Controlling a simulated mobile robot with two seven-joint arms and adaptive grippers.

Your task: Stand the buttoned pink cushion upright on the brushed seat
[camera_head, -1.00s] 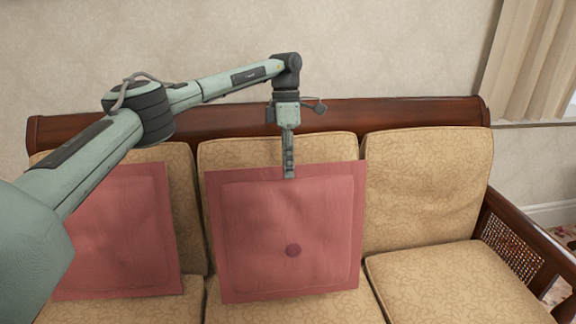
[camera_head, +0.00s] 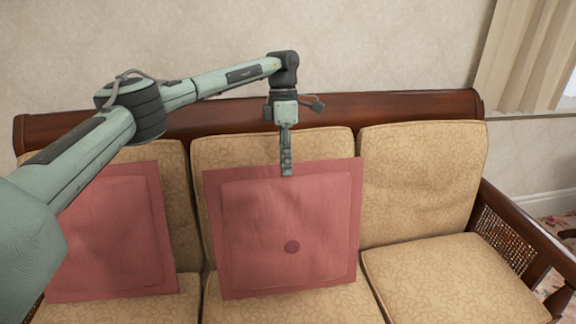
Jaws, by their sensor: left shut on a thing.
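The buttoned pink cushion (camera_head: 284,215) is square, with one dark button below its middle. It is upright in front of the middle backrest of the sofa, its lower edge at the middle seat (camera_head: 335,306). I cannot tell whether that edge touches the seat. My left gripper (camera_head: 287,172) points down and is shut on the cushion's top edge, near its middle. My right gripper does not show.
A second pink cushion (camera_head: 112,235) without a visible button stands on the left seat, partly behind my left arm. The right seat (camera_head: 440,280) is empty. A dark wooden rail (camera_head: 400,107) runs along the sofa's back, with a caned armrest (camera_head: 505,243) at right.

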